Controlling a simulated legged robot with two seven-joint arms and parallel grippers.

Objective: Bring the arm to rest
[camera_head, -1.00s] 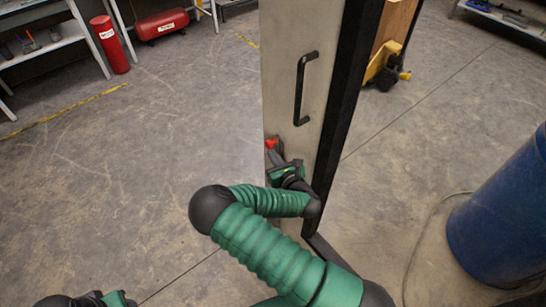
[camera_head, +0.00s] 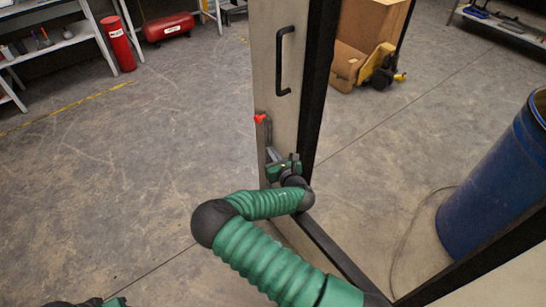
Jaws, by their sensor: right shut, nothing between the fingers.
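My right arm in a green ribbed sleeve comes in from the bottom right and bends back towards the door. My right gripper (camera_head: 274,156) is shut and empty, in front of the lower part of the pale door panel (camera_head: 286,112). A red-tipped grey lever (camera_head: 260,119) is on the door's edge just above the gripper. I cannot tell whether they touch. A black pull handle (camera_head: 282,62) is higher on the panel. Only a sliver of my left arm shows at the bottom left edge, without its gripper.
A dark door frame runs behind the panel and along the floor. A blue barrel (camera_head: 492,185) stands at the right. A yellow pallet truck (camera_head: 382,70) with cardboard boxes (camera_head: 366,30) is behind. A red cylinder (camera_head: 117,43) and shelf (camera_head: 45,45) are far left. The left floor is clear.

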